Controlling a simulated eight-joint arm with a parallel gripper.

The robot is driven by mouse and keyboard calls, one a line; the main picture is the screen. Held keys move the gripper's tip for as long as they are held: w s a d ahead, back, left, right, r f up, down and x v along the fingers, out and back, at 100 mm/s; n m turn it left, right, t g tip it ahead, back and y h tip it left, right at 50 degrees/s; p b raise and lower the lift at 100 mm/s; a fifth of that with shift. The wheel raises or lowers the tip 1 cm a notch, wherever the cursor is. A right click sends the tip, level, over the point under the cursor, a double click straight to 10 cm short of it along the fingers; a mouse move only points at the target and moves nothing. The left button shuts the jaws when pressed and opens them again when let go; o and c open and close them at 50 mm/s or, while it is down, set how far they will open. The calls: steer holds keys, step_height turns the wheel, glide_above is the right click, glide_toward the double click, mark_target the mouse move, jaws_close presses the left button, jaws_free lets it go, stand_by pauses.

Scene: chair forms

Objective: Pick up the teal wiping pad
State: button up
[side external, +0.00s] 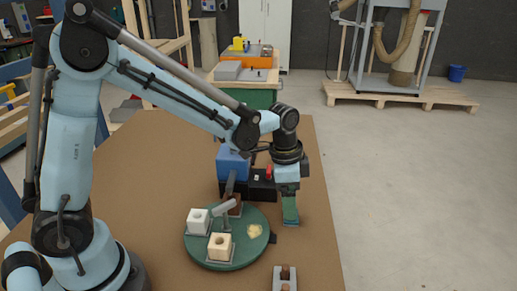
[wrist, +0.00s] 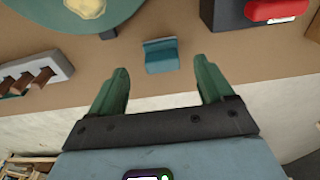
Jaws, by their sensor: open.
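The teal wiping pad (wrist: 161,55) lies on the brown tabletop in the wrist view, a small block with a raised lip along one edge. It sits beyond my fingertips, roughly centred between them and apart from both. My gripper (wrist: 162,78) has its two green fingers spread wide with nothing between them. In the side external view my gripper (side external: 291,222) points down at the right part of the table, right of the round green plate. There I cannot tell the pad apart from the green fingers.
The round green plate (side external: 228,262) carries pale blocks and a yellowish lump; a dark tab juts from its edge. A black box (side external: 262,190) with a red part stands behind. A grey holder with wooden pegs (wrist: 36,76) is at left in the wrist view.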

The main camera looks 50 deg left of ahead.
steer(key=shift+w+d+f, duration=0.15)
steer(key=shift+w+f, duration=0.05)
steer(key=shift+f, duration=0.9)
steer(key=shift+w+d+f, duration=0.1)
steer(key=shift+w+f, duration=0.1)
steer(key=shift+f, duration=0.85)
steer(key=shift+c, duration=0.3)
steer(key=c, duration=1.1)
steer(key=shift+o, duration=0.2)
steer(key=shift+r, duration=0.15)
steer(key=shift+r, duration=0.5)
steer(key=r, duration=0.2)
steer(key=s+d+r, duration=0.1)
steer(key=shift+r, duration=0.35)
steer(key=s+d+r, duration=0.6)
steer(key=d, duration=0.1)
steer(key=shift+s+d, duration=0.35)
steer(key=shift+s, duration=0.05)
